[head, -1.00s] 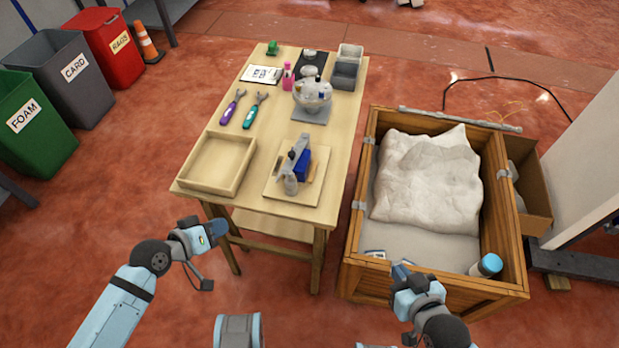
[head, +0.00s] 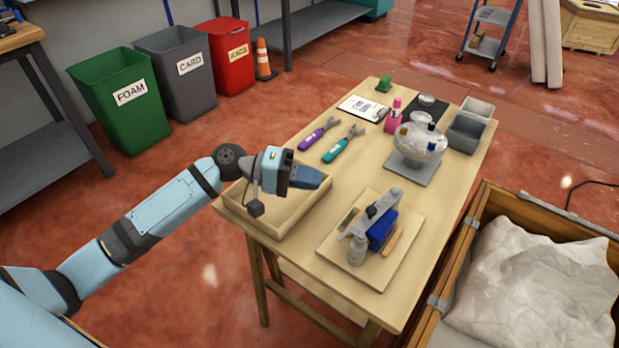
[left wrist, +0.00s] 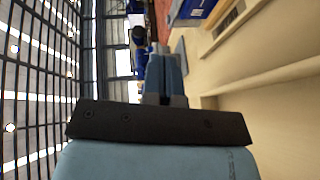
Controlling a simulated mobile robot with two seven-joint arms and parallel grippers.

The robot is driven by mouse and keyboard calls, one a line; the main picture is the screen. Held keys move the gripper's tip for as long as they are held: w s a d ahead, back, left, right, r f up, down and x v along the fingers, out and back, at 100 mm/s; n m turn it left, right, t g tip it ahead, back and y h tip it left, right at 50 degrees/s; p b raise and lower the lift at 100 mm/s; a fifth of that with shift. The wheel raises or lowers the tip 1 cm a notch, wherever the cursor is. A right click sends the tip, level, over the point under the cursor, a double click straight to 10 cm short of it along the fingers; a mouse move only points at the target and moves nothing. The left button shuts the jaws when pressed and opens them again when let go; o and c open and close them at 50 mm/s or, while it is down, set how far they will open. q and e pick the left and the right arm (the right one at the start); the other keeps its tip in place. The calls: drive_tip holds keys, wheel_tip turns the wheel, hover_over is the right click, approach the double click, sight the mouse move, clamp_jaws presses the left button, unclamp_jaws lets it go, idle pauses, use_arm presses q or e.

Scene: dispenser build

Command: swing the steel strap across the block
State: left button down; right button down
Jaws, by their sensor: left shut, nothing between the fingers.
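The steel strap (head: 385,202) is a grey bar with a dark knob on it. It runs along the upper left side of the blue block (head: 382,231), and I cannot tell how far it lies over the block. Both are on a pale square board (head: 345,262) on the wooden table. My left gripper (head: 322,179) is shut and empty, above the wooden tray and left of the strap, clear of it. In the left wrist view the left gripper's fingers (left wrist: 165,75) lie together, and part of the blue block (left wrist: 194,9) shows at the top edge. My right gripper is out of view.
The shallow wooden tray (head: 285,228) lies under my left gripper. A wooden crate (head: 452,272) stands right.

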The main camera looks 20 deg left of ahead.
use_arm(q)
approach(380, 205)
wheel_tip(380, 205, up, 2)
drive_tip(key=w+d, duration=0.1)
drive_tip(key=d, duration=0.2)
drive_tip(key=s+d, duration=0.1)
drive_tip(key=shift+d+f+b, duration=0.1)
drive_tip(key=shift+f+b, duration=0.2)
drive_tip(key=shift+s+d+f, duration=0.1)
drive_tip(key=shift+s+d, duration=0.1)
drive_tip(key=shift+d, duration=0.15)
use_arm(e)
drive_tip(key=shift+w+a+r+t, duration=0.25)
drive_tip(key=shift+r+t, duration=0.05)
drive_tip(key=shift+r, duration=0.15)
